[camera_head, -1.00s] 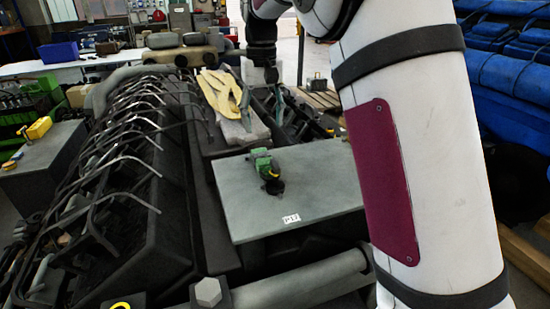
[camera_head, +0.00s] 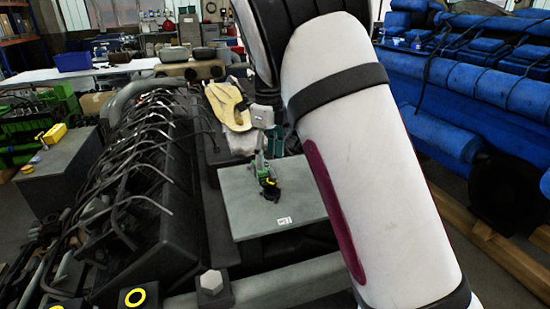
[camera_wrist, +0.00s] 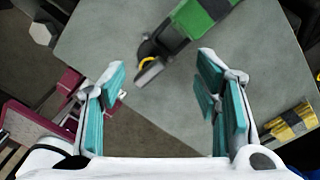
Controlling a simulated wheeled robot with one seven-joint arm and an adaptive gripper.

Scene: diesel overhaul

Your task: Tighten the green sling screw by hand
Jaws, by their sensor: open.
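A green and dark tool-like piece (camera_head: 266,176), which I take to be the green sling screw, lies on a grey plate (camera_head: 305,205). In the wrist view its green body (camera_wrist: 205,18) is at the top, and its dark end with a yellow ring (camera_wrist: 148,66) points down and left. My gripper (camera_head: 266,143) is just above and behind it in the head view, partly hidden by my arm. In the wrist view my gripper (camera_wrist: 161,67) is open, its teal-padded fingers wide apart and empty. The dark end shows between the fingertips; I cannot tell the height gap.
A dark engine block (camera_head: 150,215) with many bent pipes stands left of the plate. A yellow cloth-like piece (camera_head: 228,105) lies behind it. Large blue machinery (camera_head: 490,90) is at the right.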

